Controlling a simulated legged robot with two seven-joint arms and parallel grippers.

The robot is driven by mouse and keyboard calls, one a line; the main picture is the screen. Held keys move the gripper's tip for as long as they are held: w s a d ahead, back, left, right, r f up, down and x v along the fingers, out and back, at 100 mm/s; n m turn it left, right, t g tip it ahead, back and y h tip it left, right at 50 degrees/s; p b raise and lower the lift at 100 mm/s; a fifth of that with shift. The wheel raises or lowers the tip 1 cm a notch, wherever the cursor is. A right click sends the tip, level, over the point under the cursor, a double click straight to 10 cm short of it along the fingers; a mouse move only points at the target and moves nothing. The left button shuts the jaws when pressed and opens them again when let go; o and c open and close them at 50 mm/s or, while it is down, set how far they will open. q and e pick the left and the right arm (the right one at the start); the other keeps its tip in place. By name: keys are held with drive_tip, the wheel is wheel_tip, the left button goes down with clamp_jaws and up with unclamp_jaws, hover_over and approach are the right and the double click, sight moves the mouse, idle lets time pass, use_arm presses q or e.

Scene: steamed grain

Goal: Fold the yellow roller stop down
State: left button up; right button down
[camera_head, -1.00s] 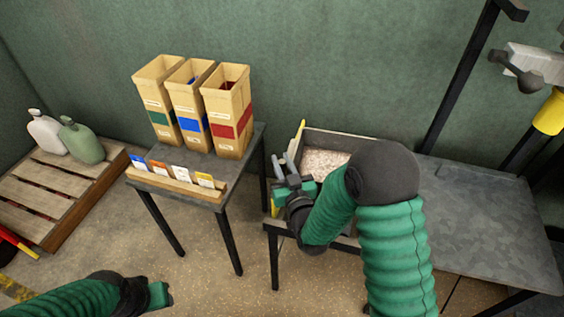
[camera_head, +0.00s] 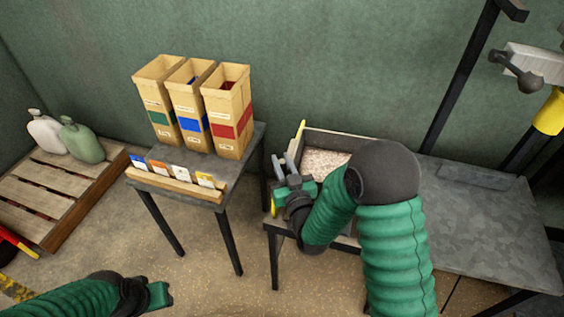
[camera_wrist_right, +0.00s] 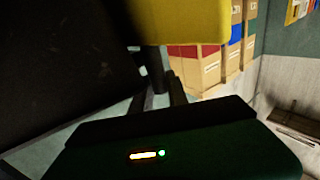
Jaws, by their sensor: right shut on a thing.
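The yellow roller stop (camera_head: 300,131) shows as a thin upright strip at the left end of the grain tray. A lower yellow piece (camera_head: 273,206) shows beside my right gripper. My right gripper (camera_head: 281,163) is at the tray's left end, and my arm hides part of that area. In the right wrist view the yellow stop (camera_wrist_right: 185,20) fills the top middle, and the gripper's fingers (camera_wrist_right: 160,88) are shut on it; the exact contact is dark. My left gripper (camera_head: 160,294) is low at the left, away from the stop; its jaws are unclear.
The tray of pale grain (camera_head: 345,139) stands on a grey metal table (camera_head: 470,215), clear on its right. A smaller table (camera_head: 258,140) at left holds three tall boxes (camera_head: 228,110) and a card rack (camera_head: 175,184). A gap separates the tables. A pallet (camera_head: 50,205) with jugs is far left.

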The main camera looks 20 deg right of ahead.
drive_tip(key=shift+a, duration=0.1)
drive_tip(key=w+a+f+n+g+h+p, duration=0.1)
drive_tip(key=w+a+f+n+g+p, duration=0.2)
drive_tip(key=w+a+n+p, duration=0.2)
drive_tip(key=shift+w+a+g+p, duration=0.2)
drive_tip(key=shift+a+g+p, duration=0.2)
drive_tip(key=shift+a+p, duration=1.1)
drive_tip(key=shift+f, duration=0.15)
drive_tip(key=c, duration=1.3)
unclamp_jaws()
